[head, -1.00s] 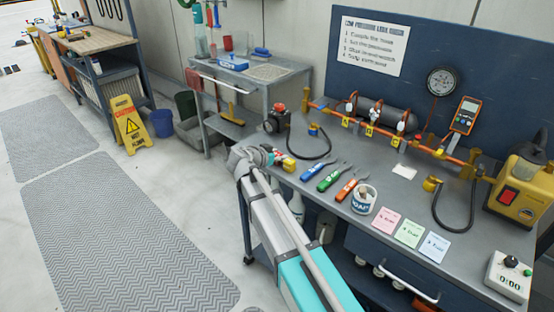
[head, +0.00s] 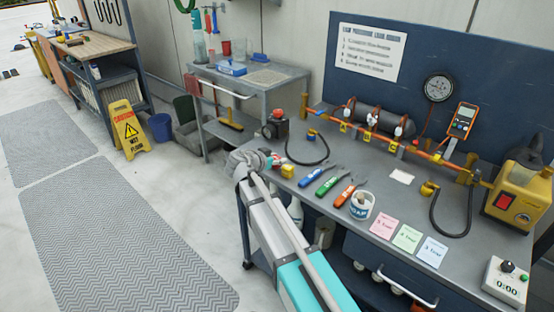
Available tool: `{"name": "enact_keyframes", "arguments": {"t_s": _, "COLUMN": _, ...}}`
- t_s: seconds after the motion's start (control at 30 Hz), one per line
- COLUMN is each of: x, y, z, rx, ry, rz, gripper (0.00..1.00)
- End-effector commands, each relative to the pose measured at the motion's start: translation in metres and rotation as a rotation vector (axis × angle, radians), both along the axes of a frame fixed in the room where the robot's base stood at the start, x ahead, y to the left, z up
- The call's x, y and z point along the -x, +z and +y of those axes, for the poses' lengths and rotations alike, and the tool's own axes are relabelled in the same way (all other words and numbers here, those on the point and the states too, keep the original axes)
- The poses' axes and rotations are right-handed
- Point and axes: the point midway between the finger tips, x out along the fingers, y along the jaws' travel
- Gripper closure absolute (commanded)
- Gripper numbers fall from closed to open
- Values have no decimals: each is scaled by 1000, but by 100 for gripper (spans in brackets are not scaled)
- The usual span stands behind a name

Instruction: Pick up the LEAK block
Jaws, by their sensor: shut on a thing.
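My arm reaches from the bottom of the head view to the near left edge of the grey workbench. My gripper (head: 276,161) is at its far end, low over the bench top, and looks shut on a small yellow block (head: 287,171). Small red parts show beside the block at the fingers. No LEAK lettering is readable on the block at this size, and the gripper's wrist hides part of the grip. I cannot tell whether the block still touches the bench.
Blue, green and orange-handled tools (head: 327,186) lie right of the gripper. A white tub (head: 361,207) and pink, green and blue cards (head: 407,238) follow. A pipe rig (head: 390,143) with gauge stands behind. A black hose (head: 318,158) curves just beyond the gripper.

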Motion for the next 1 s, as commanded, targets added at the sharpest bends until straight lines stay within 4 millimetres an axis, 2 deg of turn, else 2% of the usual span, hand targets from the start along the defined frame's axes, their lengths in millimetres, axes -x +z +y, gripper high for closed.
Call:
{"name": "enact_keyframes", "arguments": {"t_s": 0.23, "x": 0, "y": 26, "z": 0, "rx": 0, "ry": 0, "rz": 0, "gripper": 100}}
{"name": "enact_keyframes", "arguments": {"t_s": 0.77, "x": 53, "y": 88, "z": -10, "rx": 0, "ry": 1, "rz": 0, "gripper": 100}}
{"name": "enact_keyframes", "arguments": {"t_s": 0.8, "x": 66, "y": 91, "z": -13, "rx": 0, "ry": 1, "rz": 0, "gripper": 100}}
{"name": "enact_keyframes", "arguments": {"t_s": 1.0, "x": 103, "y": 107, "z": -19, "rx": 1, "ry": 1, "rz": 0, "gripper": 100}}
